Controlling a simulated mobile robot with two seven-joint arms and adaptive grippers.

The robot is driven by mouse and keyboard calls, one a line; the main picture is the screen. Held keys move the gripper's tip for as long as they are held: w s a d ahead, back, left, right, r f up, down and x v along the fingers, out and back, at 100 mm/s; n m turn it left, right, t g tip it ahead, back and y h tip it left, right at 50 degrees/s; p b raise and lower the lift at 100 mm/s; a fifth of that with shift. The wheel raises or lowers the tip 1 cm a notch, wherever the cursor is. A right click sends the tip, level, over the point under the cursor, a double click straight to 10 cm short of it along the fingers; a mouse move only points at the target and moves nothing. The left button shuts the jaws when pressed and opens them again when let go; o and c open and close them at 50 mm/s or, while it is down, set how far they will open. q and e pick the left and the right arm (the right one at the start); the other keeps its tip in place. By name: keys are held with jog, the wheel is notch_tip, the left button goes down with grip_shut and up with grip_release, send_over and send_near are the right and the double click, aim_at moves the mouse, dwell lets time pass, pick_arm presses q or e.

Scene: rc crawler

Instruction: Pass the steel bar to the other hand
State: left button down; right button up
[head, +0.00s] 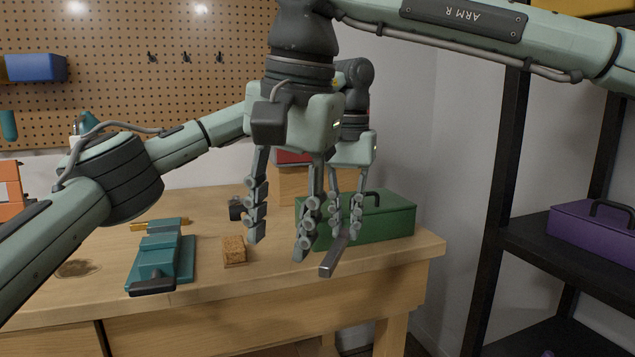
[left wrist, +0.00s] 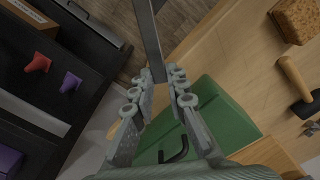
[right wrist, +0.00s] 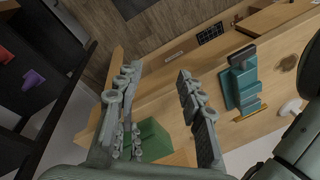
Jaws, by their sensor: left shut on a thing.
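The steel bar (head: 336,255) is a thin grey bar that points down toward the front in the head view. My left gripper (head: 345,228) is shut on it, in front of the green toolbox. In the left wrist view the steel bar (left wrist: 152,38) runs up and away from between the fingertips (left wrist: 157,88). My right gripper (head: 280,243) is open and empty, nearer the head camera and just left of the bar. Its spread fingers (right wrist: 158,78) show in the right wrist view, where I cannot make out the bar.
The green toolbox (head: 395,217) stands on the workbench (head: 215,289) below my left gripper. A teal vise (head: 170,263) and a cork-like block (head: 234,252) are to the left. A black shelf (head: 525,240) with a purple toolbox (head: 590,232) stands at right.

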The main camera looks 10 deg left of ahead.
aim_at(328, 258)
jog(key=w+d+r+t+h, duration=0.2)
jog(key=w+d+r+t, duration=0.1)
jog(key=w+d+r, duration=0.1)
jog(key=shift+n, duration=0.3)
jog(key=x, duration=1.1)
jog(key=shift+f, duration=0.3)
grip_shut()
pick_arm(q)
jog(key=c, duration=1.4)
grip_release()
jog(key=shift+c, duration=0.2)
